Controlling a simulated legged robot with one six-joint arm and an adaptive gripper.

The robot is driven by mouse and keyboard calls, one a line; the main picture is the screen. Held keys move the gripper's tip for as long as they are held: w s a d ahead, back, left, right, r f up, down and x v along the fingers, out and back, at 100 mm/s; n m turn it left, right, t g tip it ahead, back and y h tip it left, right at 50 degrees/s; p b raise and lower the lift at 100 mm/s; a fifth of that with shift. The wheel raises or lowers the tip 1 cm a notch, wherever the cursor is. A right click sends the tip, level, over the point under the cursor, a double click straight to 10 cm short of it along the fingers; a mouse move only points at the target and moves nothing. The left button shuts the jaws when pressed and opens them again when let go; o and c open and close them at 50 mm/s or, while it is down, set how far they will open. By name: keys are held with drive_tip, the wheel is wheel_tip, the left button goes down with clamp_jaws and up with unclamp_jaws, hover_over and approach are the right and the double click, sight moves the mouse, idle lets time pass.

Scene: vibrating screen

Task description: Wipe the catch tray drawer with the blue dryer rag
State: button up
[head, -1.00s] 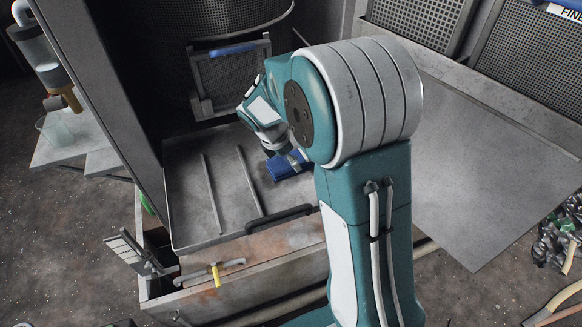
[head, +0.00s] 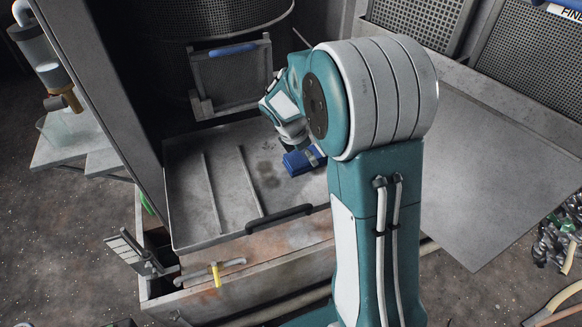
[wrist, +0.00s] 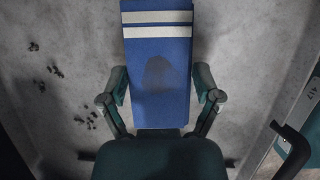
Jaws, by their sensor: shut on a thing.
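The blue dryer rag (head: 300,161) is folded, with two white stripes near one end in the wrist view (wrist: 157,60). A dark damp-looking patch shows on its middle. My gripper (wrist: 161,100) is shut on the rag, one finger at each long side. In the head view my gripper is mostly hidden behind my arm. The catch tray drawer (head: 185,185) is a grey metal tray, pulled out, with a dark handle (head: 279,219) on its front edge. The rag is low over the right part of the tray; I cannot tell whether it touches. Dark stains (head: 268,175) show left of the rag.
Two raised ribs (head: 212,193) run across the tray's left part. A panel with a blue handle (head: 233,50) stands behind the tray. A dark machine wall (head: 105,90) rises at left. A yellow-handled valve (head: 216,274) sits below the front. A flat grey plate (head: 480,180) lies at right.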

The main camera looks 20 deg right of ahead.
sight(286, 162)
drive_tip(key=shift+s+a+f, duration=0.1)
drive_tip(key=shift+a, duration=2.95)
drive_tip(key=shift+a+r, duration=0.2)
drive_tip(key=shift+a, duration=1.65)
drive_tip(key=shift+d, duration=0.1)
drive_tip(key=shift+r, duration=0.6)
drive_tip(key=shift+d+v, duration=0.15)
drive_tip(key=shift+v, duration=0.55)
drive_tip(key=shift+d+v, duration=0.15)
drive_tip(key=shift+v, duration=0.55)
drive_tip(key=shift+d+r, duration=0.1)
drive_tip(key=shift+r, duration=0.55)
drive_tip(key=shift+d, duration=0.1)
